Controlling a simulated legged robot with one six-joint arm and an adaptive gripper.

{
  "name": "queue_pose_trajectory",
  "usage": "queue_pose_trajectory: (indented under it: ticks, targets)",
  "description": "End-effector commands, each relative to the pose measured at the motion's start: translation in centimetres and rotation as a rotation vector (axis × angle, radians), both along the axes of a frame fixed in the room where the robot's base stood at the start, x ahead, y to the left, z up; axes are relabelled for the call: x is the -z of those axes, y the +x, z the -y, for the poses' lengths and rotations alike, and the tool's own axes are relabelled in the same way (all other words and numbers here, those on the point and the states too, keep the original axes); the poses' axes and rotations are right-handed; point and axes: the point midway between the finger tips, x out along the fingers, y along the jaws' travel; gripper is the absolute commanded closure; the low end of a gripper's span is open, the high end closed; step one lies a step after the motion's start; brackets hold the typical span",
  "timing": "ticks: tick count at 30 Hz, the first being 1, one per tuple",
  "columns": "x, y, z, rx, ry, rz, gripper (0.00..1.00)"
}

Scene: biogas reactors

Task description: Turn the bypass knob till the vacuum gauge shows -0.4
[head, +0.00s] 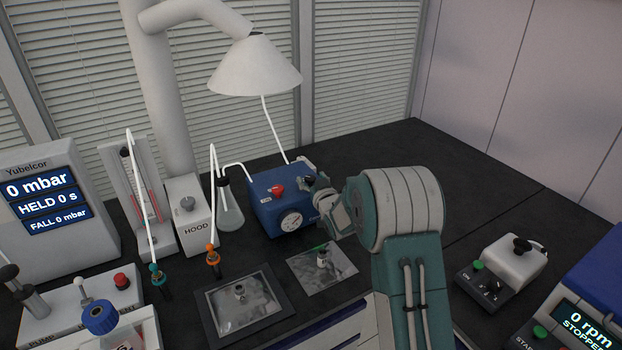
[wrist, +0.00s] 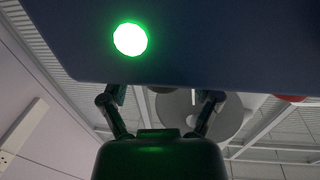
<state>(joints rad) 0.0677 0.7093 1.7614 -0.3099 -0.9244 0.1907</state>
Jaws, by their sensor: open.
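The blue pump box (head: 262,212) stands on the dark bench in the head view. A round white vacuum gauge (head: 291,221) is on its front; its needle is too small to read. A red knob (head: 277,190) sits on top. A dark knob (head: 309,181) shows at the top right, partly hidden by my gripper (head: 315,180). My gripper is open at that right end of the box. In the wrist view its two fingers (wrist: 163,108) reach past the edge of the blue box (wrist: 220,45); contact with the knob cannot be told.
A green lamp (wrist: 130,39) glows on the box in the wrist view. A flask (head: 231,205) and the HOOD unit (head: 192,215) stand left of the box. A white lamp shade (head: 255,68) hangs above. The bench behind right is clear.

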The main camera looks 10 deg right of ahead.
Motion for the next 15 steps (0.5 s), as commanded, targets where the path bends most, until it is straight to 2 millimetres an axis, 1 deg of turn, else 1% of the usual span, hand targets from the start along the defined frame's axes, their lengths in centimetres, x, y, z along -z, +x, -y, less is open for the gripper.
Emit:
queue_pose_trajectory:
  ticks: [3, 10, 11, 12, 14, 15]
  targets:
    - [0.04, 0.44, -0.12, 0.000, 0.000, 0.000, 0.19]
    - [0.01, 0.47, -0.10, 0.000, 0.000, 0.000, 0.19]
    - [0.02, 0.46, -0.08, 0.000, 0.000, 0.000, 0.32]
    - [0.01, 0.47, -0.06, 0.000, 0.001, 0.000, 0.50]
    - [0.01, 0.46, -0.05, 0.000, 0.001, 0.000, 0.77]
    - [0.01, 0.46, -0.06, 0.000, 0.000, 0.000, 0.95]
